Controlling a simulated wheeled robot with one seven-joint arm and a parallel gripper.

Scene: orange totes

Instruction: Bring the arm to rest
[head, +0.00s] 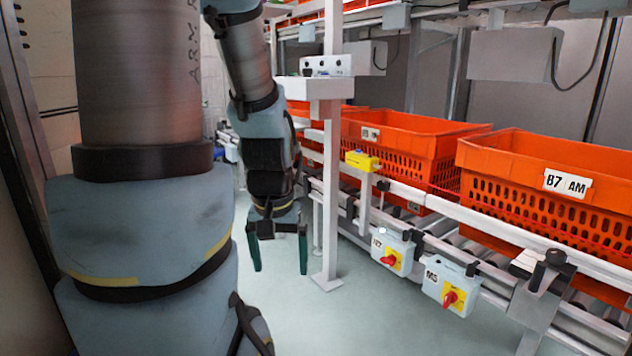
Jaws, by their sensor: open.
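My gripper (279,268) hangs below my grey-blue arm, left of the white post. Its two dark green fingers point down and stand apart, with nothing between them. The fingers are over the pale floor and look clear of the conveyor. My upper arm fills much of the left side of the head view and hides what lies behind it.
A white post (331,190) stands just right of my gripper. A conveyor rail (440,207) carries orange totes, one labelled B7 AM (545,190) and another behind it (405,140). Switch boxes (449,286) with red knobs jut out. The floor (330,320) below is clear.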

